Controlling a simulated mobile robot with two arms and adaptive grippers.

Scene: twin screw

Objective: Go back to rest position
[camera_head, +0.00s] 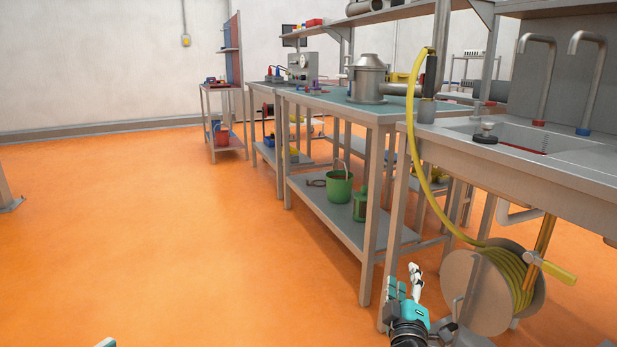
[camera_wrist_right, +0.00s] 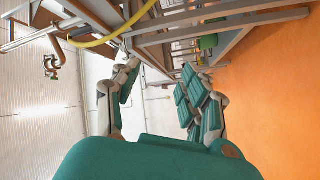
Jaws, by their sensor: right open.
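My right gripper (camera_head: 404,284) is at the bottom of the head view, in front of the steel sink bench (camera_head: 410,200) and left of the hose reel. In the right wrist view my right gripper (camera_wrist_right: 158,82) has its two teal-padded fingers apart, with nothing between them. It touches nothing that I can see. A small teal tip (camera_head: 107,342) at the bottom left edge of the head view seems to be part of my left arm or gripper. The rest of that side is out of frame.
A hose reel (camera_head: 478,290) with a yellow hose (camera_head: 428,185) hangs by the sink bench, close to my right gripper. A workbench (camera_head: 345,107) carries a metal vessel (camera_head: 368,80); a green bucket (camera_head: 339,187) stands on its lower shelf. The orange floor (camera_head: 150,220) at left is clear.

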